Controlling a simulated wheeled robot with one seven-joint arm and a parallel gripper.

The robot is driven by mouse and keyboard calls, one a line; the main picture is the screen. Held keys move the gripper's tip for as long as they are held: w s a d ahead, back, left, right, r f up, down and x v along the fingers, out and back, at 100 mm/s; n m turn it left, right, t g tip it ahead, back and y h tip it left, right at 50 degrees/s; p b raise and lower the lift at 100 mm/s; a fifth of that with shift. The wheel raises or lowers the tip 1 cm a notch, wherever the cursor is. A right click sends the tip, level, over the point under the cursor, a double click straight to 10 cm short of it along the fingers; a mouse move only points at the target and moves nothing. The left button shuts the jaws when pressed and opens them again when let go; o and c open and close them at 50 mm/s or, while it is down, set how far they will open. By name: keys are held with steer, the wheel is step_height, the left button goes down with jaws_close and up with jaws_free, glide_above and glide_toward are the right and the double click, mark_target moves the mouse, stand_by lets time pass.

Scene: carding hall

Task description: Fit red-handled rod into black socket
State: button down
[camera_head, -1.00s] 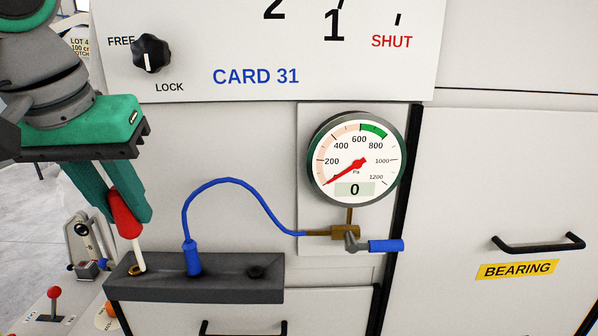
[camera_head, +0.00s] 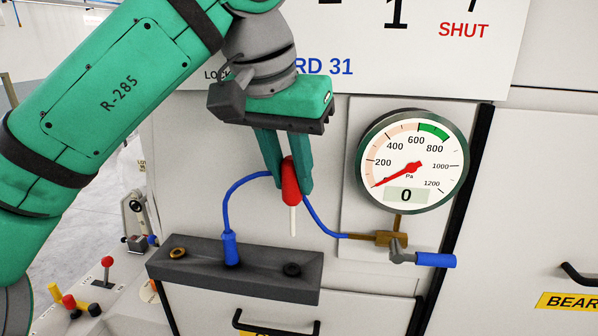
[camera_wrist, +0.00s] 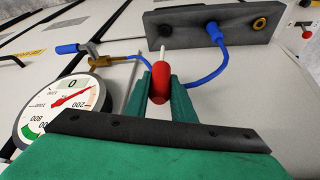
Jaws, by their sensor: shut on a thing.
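My gripper (camera_head: 283,178) is shut on the red handle of the red-handled rod (camera_head: 291,190). The rod's pale shaft points down and hangs free above the dark block, its tip a little above the black socket (camera_head: 292,269). The black socket is at the right end of the block's top, and the rod is apart from it. In the wrist view the red handle (camera_wrist: 160,82) sits between my green fingers, and the black socket (camera_wrist: 165,29) shows beyond the shaft tip.
The dark block (camera_head: 200,277) also has a brass-ringed socket (camera_head: 178,253) at its left end and a blue plug (camera_head: 231,249) in the middle. A blue hose (camera_head: 238,190) loops behind my gripper to a brass valve fitting (camera_head: 385,238). A round gauge (camera_head: 413,161) reads 0.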

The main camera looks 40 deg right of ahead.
mark_target(292, 235)
steer(key=shift+a, duration=0.1)
steer(key=shift+f, duration=2.9)
steer(key=shift+f, duration=2.5)
steer(key=c, duration=1.4)
jaws_free()
steer(key=shift+c, duration=0.2)
steer(key=v, duration=1)
steer(key=shift+r, duration=0.4)
